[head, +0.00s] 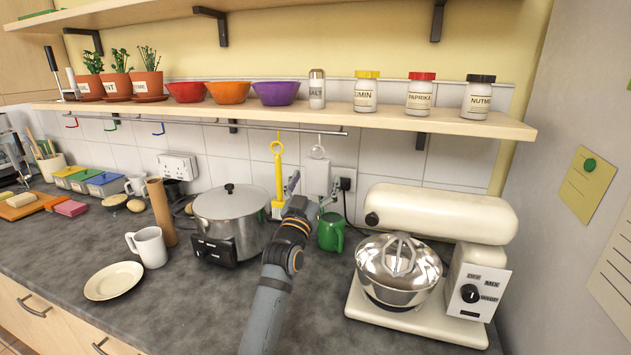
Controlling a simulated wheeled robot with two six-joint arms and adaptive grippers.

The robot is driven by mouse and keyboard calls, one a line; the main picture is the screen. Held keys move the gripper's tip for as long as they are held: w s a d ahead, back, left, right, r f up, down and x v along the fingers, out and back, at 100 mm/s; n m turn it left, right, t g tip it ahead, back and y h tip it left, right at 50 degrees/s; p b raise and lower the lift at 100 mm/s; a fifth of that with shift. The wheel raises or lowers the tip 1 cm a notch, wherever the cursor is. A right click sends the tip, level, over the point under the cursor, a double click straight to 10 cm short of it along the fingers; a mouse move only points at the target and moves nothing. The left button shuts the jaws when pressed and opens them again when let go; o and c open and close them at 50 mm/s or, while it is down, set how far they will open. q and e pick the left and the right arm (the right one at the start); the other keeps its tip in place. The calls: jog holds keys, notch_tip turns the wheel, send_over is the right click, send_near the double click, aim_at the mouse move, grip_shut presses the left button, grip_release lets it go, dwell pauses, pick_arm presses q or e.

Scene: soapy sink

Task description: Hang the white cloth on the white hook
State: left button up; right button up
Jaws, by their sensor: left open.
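The white cloth (317,178) is a small pale folded shape with a white ring (318,152) at its top. It is upright below the rail, against the tiled wall. The white hook (320,137) is on the rail just above the ring. They appear to meet, but the picture is too small to tell whether the hook passes through the ring. My left gripper (313,190) is open at the lower end of the cloth, with a finger to each side of it. It partly hides the cloth's bottom. My right gripper is not in view.
A yellow utensil (278,175) hangs left of the cloth. A steel pot (231,215) stands left of my arm, and a green mug (331,232) and cream stand mixer (440,215) stand right. The shelf (380,119) with bowls and jars overhangs the rail (215,123).

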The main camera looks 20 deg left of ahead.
pick_arm(q)
jog(key=shift+s+f, duration=0.1)
jog(key=shift+s, duration=0.05)
jog(key=v, duration=1.1)
jog(key=shift+s, duration=0.3)
jog(key=shift+f, duration=0.1)
